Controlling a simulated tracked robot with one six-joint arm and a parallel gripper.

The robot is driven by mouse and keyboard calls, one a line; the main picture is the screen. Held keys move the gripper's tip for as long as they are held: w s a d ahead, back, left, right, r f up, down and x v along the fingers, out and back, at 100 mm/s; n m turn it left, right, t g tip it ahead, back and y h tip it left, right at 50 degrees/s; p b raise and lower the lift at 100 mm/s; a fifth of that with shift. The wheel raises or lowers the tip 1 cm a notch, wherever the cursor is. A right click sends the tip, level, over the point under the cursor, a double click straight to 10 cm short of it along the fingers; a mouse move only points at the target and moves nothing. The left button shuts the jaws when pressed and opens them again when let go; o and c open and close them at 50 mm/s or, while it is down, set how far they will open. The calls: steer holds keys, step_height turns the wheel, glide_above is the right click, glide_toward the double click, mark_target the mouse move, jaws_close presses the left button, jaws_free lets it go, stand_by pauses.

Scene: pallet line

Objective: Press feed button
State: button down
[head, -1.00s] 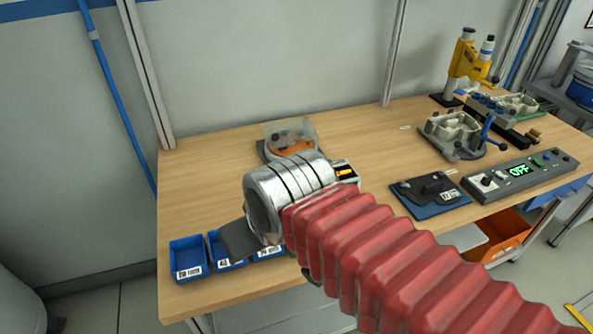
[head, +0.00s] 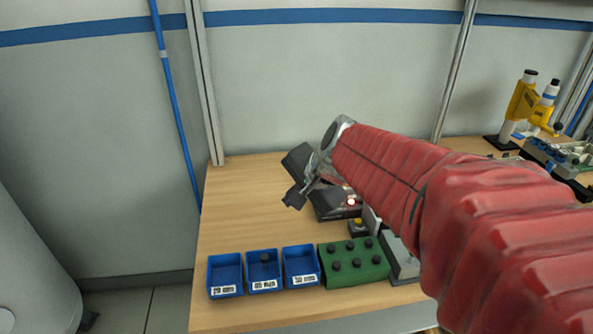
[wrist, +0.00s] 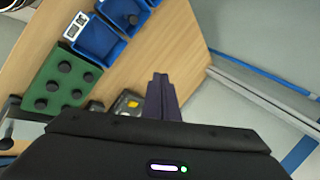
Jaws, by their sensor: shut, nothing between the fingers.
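A yellow button (head: 358,222) sits on a small dark box, right of my wrist and behind the green block in the head view. It also shows in the wrist view (wrist: 132,104), just left of my fingers; I cannot read any label on it. My gripper (wrist: 159,78) is shut and empty, its dark fingers together. In the head view my gripper (head: 293,199) is small and dark, over the left part of the bench. It is apart from the button in the picture; its height above the bench is hard to tell.
Blue bins (head: 225,280) line the front left of the wooden bench (head: 240,210), beside a green block (head: 374,270) with several black knobs. A yellow press (head: 523,100) stands at the back right. My red arm hides much of the bench's right side.

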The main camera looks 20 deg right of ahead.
steer(key=w+d+f+m, duration=0.1)
steer(key=w+d+m, duration=0.2)
steer(key=d, duration=0.4)
steer(key=w+d+f+m+t+h, duration=0.1)
steer(key=w+d+f+m, duration=0.1)
steer(key=w+d+m, duration=0.2)
steer(key=w+d+f+m+t+h, duration=0.1)
steer(key=w+d+f+m, duration=0.1)
steer(key=d+m, duration=0.5)
steer(key=w+d, duration=0.1)
steer(key=d, duration=0.2)
steer(key=shift+w+d, duration=0.15)
steer(key=shift+w, duration=0.1)
steer(key=shift+f, duration=0.25)
steer(key=shift+f, duration=4.25)
